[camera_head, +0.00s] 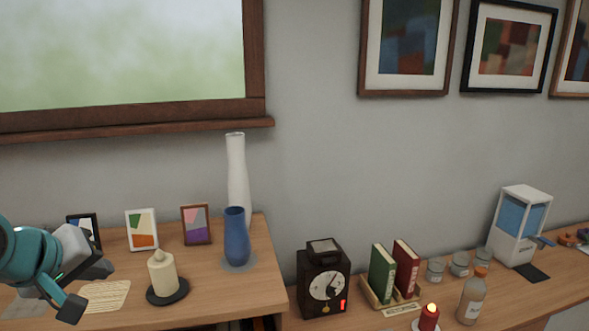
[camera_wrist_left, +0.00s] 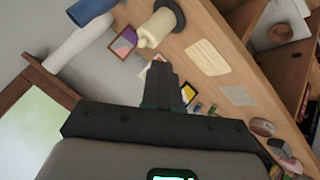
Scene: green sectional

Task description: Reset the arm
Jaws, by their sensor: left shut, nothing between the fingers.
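My left gripper (camera_head: 104,269) comes in from the left in the head view, over the left end of the wooden shelf top (camera_head: 205,290). Its dark fingers are shut and empty, and they also show shut in the left wrist view (camera_wrist_left: 161,76). They appear close to a paper sheet (camera_head: 106,296) and to the left of a cream candle (camera_head: 162,273) on a dark dish. I cannot tell the exact height above the top. My right gripper is in neither view.
A blue vase (camera_head: 236,238), a tall white vase (camera_head: 237,170) and small picture frames (camera_head: 142,230) stand near the candle. On the lower right top are a black clock box (camera_head: 323,280), books (camera_head: 382,274), jars (camera_head: 460,264), a bottle (camera_head: 472,297) and a white dispenser (camera_head: 519,226).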

